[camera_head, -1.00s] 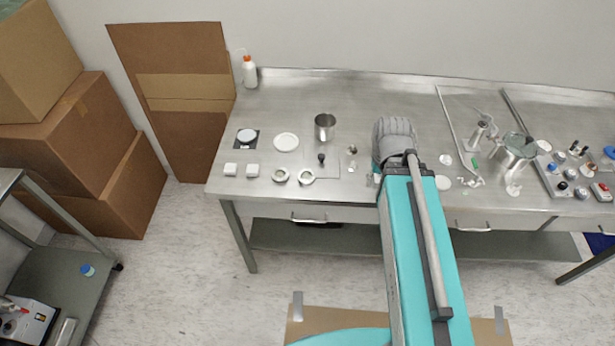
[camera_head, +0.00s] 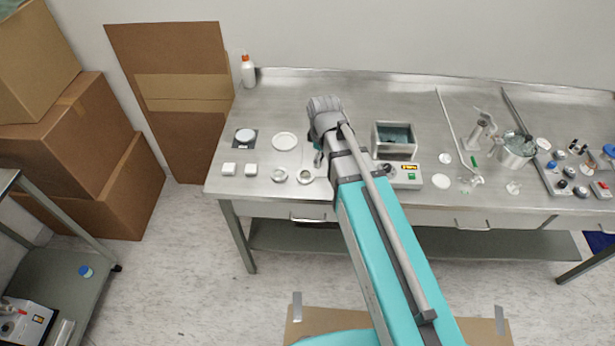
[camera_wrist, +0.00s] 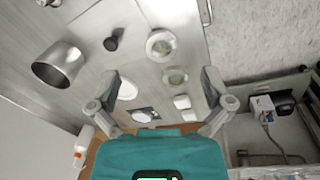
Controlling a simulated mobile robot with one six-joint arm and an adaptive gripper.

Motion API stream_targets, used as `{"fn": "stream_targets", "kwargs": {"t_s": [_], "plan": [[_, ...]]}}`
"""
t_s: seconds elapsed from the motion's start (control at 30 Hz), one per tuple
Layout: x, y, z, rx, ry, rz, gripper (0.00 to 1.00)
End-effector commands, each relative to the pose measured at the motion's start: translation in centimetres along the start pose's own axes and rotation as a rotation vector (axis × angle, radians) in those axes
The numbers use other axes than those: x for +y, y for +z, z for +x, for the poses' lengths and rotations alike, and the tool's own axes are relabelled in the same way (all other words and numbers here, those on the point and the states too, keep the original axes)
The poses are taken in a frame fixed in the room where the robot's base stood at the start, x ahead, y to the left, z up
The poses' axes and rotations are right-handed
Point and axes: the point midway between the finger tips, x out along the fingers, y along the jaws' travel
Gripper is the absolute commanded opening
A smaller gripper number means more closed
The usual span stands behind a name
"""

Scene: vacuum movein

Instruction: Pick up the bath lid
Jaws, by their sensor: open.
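The bath lid shows in the wrist view as a flat metal plate with a dark knob (camera_wrist: 113,41), lying on the bench at the upper left. My gripper (camera_wrist: 160,82) is open and empty, its two fingers spread apart in the wrist view. The knob lies beyond the left fingertip and not between the fingers. In the head view my wrist and arm cover most or all of the lid. The open water bath (camera_head: 395,140), a metal box with a lit display below it, stands right of my arm.
A metal beaker (camera_wrist: 58,65) stands near the lid. Two rings (camera_head: 280,174), two small white blocks (camera_head: 229,168) and a white dish (camera_head: 285,141) lie to the left. Glassware and a steel pot (camera_head: 517,148) stand to the right.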

Motion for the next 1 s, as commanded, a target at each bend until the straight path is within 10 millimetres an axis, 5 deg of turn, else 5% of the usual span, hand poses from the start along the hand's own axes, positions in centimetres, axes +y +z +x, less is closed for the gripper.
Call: {"fn": "stream_targets", "kwargs": {"t_s": [0.1,0.3,1.0], "plan": [[0.1,-3.0,0.2,0.008,0.015,-0.176,1.0],[-0.2,-5.3,0.3,0.014,0.031,-0.34,1.0],[-0.2,-5.6,1.4,0.015,0.033,-0.365,1.0]]}}
